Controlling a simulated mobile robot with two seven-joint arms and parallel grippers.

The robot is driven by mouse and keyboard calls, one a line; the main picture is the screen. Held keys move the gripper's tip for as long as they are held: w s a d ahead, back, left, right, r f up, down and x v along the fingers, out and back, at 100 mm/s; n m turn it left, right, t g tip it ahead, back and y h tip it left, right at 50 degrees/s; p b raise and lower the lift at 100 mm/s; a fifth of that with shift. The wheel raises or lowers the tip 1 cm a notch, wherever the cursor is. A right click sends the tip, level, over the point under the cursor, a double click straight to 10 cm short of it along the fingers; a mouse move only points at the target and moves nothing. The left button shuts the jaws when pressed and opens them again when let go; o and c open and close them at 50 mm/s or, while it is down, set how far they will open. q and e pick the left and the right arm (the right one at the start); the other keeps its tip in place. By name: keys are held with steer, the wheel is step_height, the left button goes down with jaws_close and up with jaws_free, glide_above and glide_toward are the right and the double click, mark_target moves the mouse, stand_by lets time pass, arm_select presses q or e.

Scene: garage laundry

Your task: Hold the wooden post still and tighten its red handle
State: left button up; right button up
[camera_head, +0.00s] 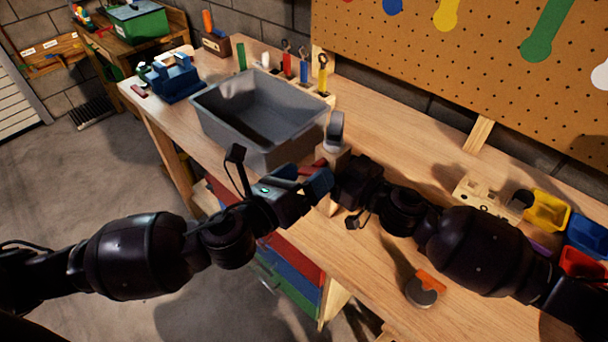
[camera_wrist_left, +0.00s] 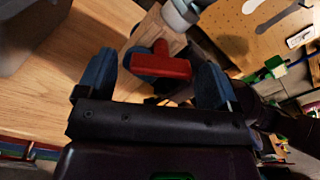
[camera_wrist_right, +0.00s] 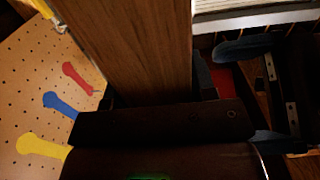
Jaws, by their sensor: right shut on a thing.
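The wooden post (camera_head: 328,159) stands upright at the bench's front edge, with a grey rounded part (camera_head: 336,131) on top. My right gripper (camera_head: 343,181) is shut on the post, which fills the jaws in the right wrist view (camera_wrist_right: 140,45). The red handle (camera_wrist_left: 165,67) sticks out from the post's side. My left gripper (camera_wrist_left: 160,80) is open, its blue fingertips on either side of the handle; I cannot tell whether they touch it. In the head view the left gripper (camera_head: 310,186) partly hides the handle (camera_head: 313,169).
A grey bin (camera_head: 235,140) stands left of the post on the bench (camera_head: 380,285). Upright tools (camera_head: 303,68) stand behind it. A wooden block (camera_head: 485,192) and coloured bins (camera_head: 547,210) are at the right. An orange-and-grey item (camera_head: 425,291) lies near the front.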

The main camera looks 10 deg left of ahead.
stand_by(0.3)
arm_select(q)
steer(key=v, duration=1.2)
arm_select(e)
steer(key=o, duration=1.2)
steer(key=shift+c, duration=0.2)
